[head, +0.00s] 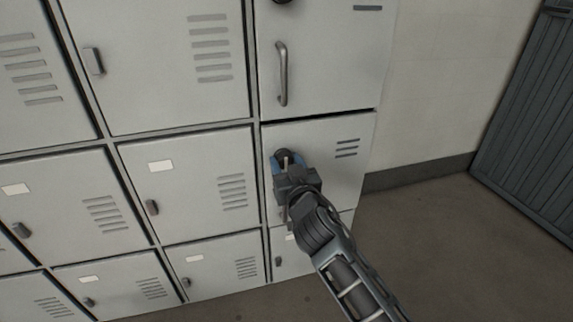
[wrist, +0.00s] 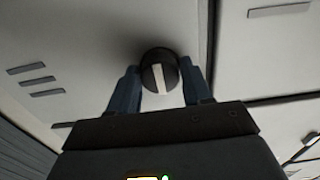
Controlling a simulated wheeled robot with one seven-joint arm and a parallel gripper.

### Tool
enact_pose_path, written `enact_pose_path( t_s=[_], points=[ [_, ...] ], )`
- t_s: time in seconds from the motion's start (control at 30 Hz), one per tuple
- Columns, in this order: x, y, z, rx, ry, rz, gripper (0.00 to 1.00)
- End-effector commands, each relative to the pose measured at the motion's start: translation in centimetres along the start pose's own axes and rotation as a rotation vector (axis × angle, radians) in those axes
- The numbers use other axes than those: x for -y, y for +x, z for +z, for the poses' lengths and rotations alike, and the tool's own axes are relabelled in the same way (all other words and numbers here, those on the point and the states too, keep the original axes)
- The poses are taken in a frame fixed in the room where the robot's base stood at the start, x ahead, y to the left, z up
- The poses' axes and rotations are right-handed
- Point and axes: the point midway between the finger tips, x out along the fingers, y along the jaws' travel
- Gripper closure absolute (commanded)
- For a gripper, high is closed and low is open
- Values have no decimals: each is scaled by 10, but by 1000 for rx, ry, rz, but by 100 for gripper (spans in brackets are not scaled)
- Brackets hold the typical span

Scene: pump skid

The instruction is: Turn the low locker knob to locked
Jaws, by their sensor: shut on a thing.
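The low locker knob (wrist: 159,72) is a round black knob with a pale pointer stripe. In the wrist view its stripe runs nearly upright in the picture, leaning slightly. In the head view the knob (head: 284,156) shows on the upper left part of the low locker door (head: 335,165), partly hidden by my gripper. My gripper (wrist: 160,92) has its two blue fingers on either side of the knob, shut on it. In the head view my gripper (head: 285,163) reaches the door from the lower right. I see no lock marks around the knob.
Above is another locker door with a curved handle (head: 282,74) and a dark knob at the top edge. Grey lockers (head: 185,185) with small latches fill the left. Open floor (head: 450,250) lies at the right, before a dark slatted panel (head: 530,120).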

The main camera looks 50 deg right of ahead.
Motion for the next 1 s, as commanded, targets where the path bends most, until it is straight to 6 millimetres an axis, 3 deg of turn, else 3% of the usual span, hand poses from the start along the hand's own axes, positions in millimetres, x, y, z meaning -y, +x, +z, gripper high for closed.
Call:
enact_pose_path(
  t_s=[0.37,1.0],
  points=[
    [0,0,0,0,-164,0,81],
    [0,0,-1,1,-760,-1,81]
  ],
)
